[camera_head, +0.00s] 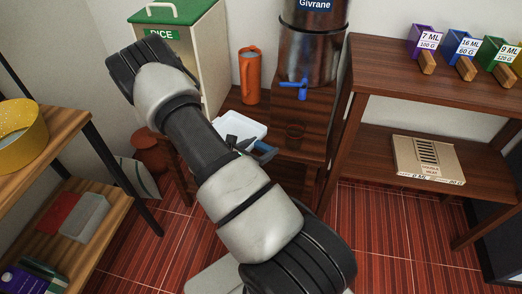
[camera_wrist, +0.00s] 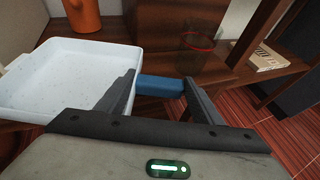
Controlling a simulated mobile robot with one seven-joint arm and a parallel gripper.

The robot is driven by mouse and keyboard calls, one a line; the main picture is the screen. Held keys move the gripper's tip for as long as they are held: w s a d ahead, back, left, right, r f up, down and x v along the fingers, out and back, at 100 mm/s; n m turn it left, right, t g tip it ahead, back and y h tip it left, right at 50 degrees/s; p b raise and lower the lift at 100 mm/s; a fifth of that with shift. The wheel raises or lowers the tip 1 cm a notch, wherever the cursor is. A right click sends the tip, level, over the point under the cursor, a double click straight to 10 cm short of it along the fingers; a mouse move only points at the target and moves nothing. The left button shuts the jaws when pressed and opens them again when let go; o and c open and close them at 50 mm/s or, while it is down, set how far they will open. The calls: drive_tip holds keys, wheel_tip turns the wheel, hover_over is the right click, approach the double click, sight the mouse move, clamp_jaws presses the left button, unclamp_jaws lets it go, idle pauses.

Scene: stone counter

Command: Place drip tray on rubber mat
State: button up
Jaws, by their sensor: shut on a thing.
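My gripper (camera_wrist: 158,92) is shut on a blue piece (camera_wrist: 160,85), which spans between its two fingers. The blue piece also shows beside the arm in the head view (camera_head: 265,149). A shallow white speckled tray (camera_wrist: 70,75) with raised walls lies just left of the fingers; in the head view it is partly behind the arm (camera_head: 247,127). I cannot tell whether the blue piece is joined to it, or which of the two is the drip tray. No rubber mat can be made out clearly.
A metal dispenser (camera_head: 312,45) with a blue tap stands on the dark wooden stand (camera_head: 318,100). A clear red-rimmed cup (camera_head: 295,131) stands below the tap. An orange jug (camera_head: 250,75) is to the left. A shelf unit (camera_head: 375,65) is at the right.

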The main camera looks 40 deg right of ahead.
drive_tip(key=shift+w+f, duration=0.2)
drive_tip(key=shift+f, duration=0.35)
drive_tip(key=shift+r, duration=0.1)
drive_tip(key=shift+f+b, duration=0.2)
drive_tip(key=shift+b, duration=0.1)
drive_tip(key=o, duration=1.4)
drive_tip(key=shift+r, duration=0.1)
drive_tip(key=shift+c, duration=0.2)
drive_tip(key=shift+r, duration=0.1)
